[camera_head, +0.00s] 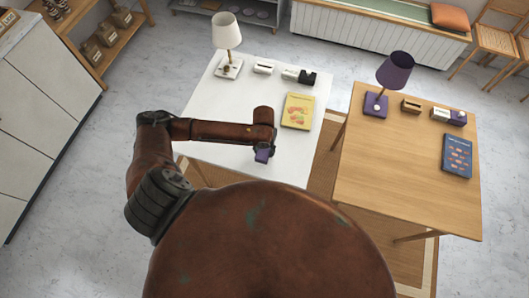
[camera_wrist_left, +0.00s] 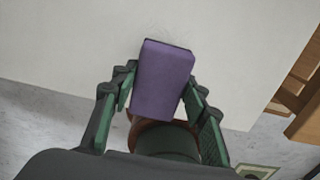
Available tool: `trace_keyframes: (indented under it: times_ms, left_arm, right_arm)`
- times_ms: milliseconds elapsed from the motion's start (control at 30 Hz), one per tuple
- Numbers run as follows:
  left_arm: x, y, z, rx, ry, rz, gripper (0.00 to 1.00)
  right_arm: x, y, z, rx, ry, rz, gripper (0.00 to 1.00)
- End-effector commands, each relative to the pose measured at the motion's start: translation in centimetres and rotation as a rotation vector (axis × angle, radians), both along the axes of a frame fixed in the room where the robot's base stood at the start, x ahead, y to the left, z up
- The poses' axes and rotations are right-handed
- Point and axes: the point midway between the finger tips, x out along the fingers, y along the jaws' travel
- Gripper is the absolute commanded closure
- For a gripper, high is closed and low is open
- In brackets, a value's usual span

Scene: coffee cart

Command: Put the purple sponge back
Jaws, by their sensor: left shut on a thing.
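The purple sponge (camera_wrist_left: 163,82) is a small block between the fingers of my left gripper (camera_wrist_left: 160,95) in the left wrist view. I cannot tell whether the sponge touches the table top. My right gripper is not in view.
The white table bears a white lamp (camera_head: 227,40), small holders (camera_head: 264,68) and a yellow book (camera_head: 298,110). The wooden table (camera_head: 390,170) to the right bears a purple lamp (camera_head: 393,75), a wooden holder (camera_head: 411,106), a purple-and-white item (camera_head: 449,116) and a blue book (camera_head: 457,156).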

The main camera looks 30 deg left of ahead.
Motion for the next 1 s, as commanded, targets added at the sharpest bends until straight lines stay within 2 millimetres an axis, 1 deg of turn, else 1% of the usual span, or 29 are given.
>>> trace_keyframes:
  times_ms: [133, 200, 300, 400, 800, 833, 1000]
  left_arm:
    - [0.7, -0.1, -0.8, 0.0, -0.001, 0.001, 0.81]
    - [1.1, -0.2, -1.5, 0.001, 0.0, 0.001, 0.81]
    - [0.8, -0.2, -3.1, 0.0, 0.003, 0.002, 0.81]
    - [1.0, -0.1, -4.0, 0.002, -0.001, 0.0, 0.81]
    - [1.0, -0.1, -4.5, 0.001, -0.001, 0.0, 0.81]
    - [1.0, -0.1, -4.5, 0.001, -0.002, 0.0, 0.57]
    - [1.0, -0.1, -4.5, 0.001, -0.001, 0.0, 0.45]
  right_arm:
    - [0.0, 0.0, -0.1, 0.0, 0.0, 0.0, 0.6]
    - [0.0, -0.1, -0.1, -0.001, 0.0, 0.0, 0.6]
    - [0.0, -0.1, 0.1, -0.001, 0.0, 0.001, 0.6]
    - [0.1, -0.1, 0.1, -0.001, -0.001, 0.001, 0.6]
    - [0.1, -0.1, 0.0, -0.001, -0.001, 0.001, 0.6]
    - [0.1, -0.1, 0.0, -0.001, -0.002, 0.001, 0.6]
    - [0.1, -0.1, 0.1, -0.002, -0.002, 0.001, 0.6]
